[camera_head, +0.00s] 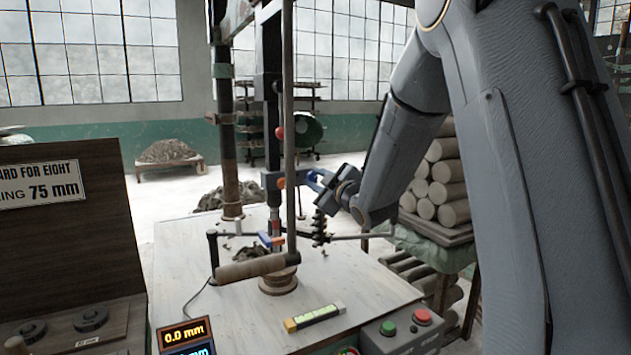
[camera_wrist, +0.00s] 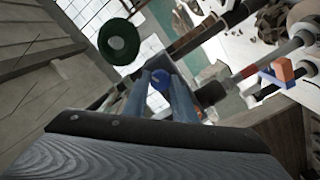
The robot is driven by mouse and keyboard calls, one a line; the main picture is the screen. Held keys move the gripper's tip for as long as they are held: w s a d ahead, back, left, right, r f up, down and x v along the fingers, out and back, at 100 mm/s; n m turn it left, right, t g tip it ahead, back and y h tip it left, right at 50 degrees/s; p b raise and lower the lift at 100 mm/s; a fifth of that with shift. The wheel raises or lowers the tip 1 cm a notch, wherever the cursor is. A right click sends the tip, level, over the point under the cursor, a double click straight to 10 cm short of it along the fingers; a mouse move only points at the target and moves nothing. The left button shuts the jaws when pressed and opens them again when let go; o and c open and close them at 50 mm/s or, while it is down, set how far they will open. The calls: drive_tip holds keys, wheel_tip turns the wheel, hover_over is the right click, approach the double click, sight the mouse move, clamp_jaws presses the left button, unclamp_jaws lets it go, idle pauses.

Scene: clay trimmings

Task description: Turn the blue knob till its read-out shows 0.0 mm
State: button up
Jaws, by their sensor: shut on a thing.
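The blue knob (camera_head: 312,176) sits on the side of the upright post of the machine on the table. My gripper (camera_head: 319,181) is shut on it, coming in from the right. In the wrist view the blue knob (camera_wrist: 160,78) shows between the two blue-grey fingers of my gripper (camera_wrist: 160,86). At the bottom left, an orange-lit read-out (camera_head: 183,333) shows 0.0 mm. Below it is a blue-lit read-out (camera_head: 192,350), cut by the picture's lower edge; "mm" shows, but its number cannot be read.
A level (camera_head: 314,317) and a box with green and red buttons (camera_head: 405,328) are near the table's front. A signed board (camera_head: 60,225) stands at left; stacked clay rolls (camera_head: 440,185) at right.

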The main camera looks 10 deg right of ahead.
drive_tip(key=o, duration=1)
drive_tip(key=shift+o, duration=0.2)
drive_tip(key=b+v, duration=0.1)
drive_tip(key=v, duration=0.6)
drive_tip(key=shift+s+d+b, duration=0.15)
drive_tip(key=shift+s+b, duration=0.15)
drive_tip(key=shift+s, duration=0.05)
